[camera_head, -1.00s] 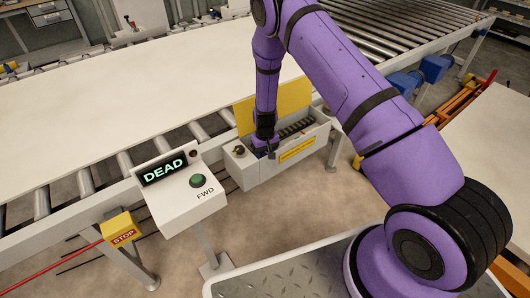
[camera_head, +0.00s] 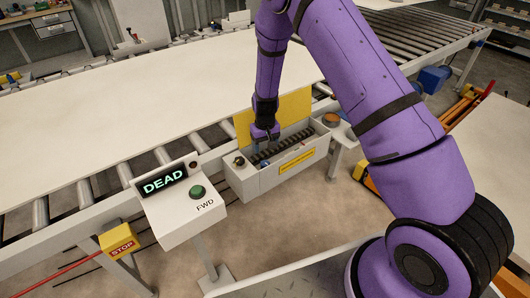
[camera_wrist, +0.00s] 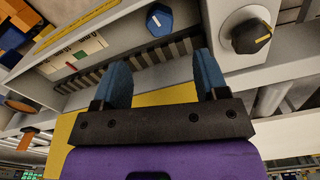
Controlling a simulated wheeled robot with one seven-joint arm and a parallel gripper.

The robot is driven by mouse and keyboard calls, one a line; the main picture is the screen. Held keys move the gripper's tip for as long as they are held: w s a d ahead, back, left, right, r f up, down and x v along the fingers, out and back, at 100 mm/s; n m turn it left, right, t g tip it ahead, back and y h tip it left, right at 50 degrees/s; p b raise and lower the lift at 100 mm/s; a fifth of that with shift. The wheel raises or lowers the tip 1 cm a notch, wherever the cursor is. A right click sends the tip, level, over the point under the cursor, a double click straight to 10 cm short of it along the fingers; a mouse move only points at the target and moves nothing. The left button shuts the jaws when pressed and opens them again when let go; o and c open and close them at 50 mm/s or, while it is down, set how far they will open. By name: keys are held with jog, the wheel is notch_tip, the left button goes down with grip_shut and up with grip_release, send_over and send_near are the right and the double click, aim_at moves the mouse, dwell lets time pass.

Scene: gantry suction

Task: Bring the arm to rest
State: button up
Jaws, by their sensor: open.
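My gripper (camera_head: 263,136) points down over the open grey box on the side of the conveyor, just in front of its raised yellow lid (camera_head: 292,106). In the wrist view my gripper (camera_wrist: 163,78) has its two blue fingers spread wide, with nothing held between them. A blue knob with a white mark (camera_wrist: 159,19) and a dark ribbed strip (camera_wrist: 100,71) lie in the box beyond the fingertips. A black rotary knob with a yellow mark (camera_wrist: 251,37) is to the right of the fingers. My purple arm hides part of the conveyor.
A control stand with a green button (camera_head: 197,192) and a display reading DEAD (camera_head: 163,180) stands left of the box. A yellow STOP box (camera_head: 119,242) is at lower left. A white slab (camera_head: 130,95) covers the conveyor. An orange button (camera_head: 331,119) is right of the box.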

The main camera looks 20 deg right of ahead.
jog(key=shift+r, duration=0.35)
jog(key=s+d+r+t, duration=0.1)
jog(key=s+r, duration=0.2)
jog(key=r, duration=0.7)
jog(key=s+d+r+t+y, duration=0.1)
jog(key=s+r, duration=0.3)
jog(key=r, duration=0.7)
jog(key=s+d+r, duration=0.1)
jog(key=s+r, duration=0.2)
jog(key=r, duration=0.7)
jog(key=s+d+r+t, duration=0.1)
jog(key=s+r, duration=0.3)
jog(key=s, duration=0.5)
jog(key=s+d+r+t, duration=0.1)
jog(key=s+r, duration=0.4)
jog(key=s, duration=0.4)
jog(key=s+d+r+m+t+h, duration=0.1)
jog(key=s+r, duration=0.3)
jog(key=s, duration=0.5)
jog(key=shift+s+d+r, duration=0.2)
jog(key=shift+d+r, duration=0.2)
jog(key=shift+d, duration=0.1)
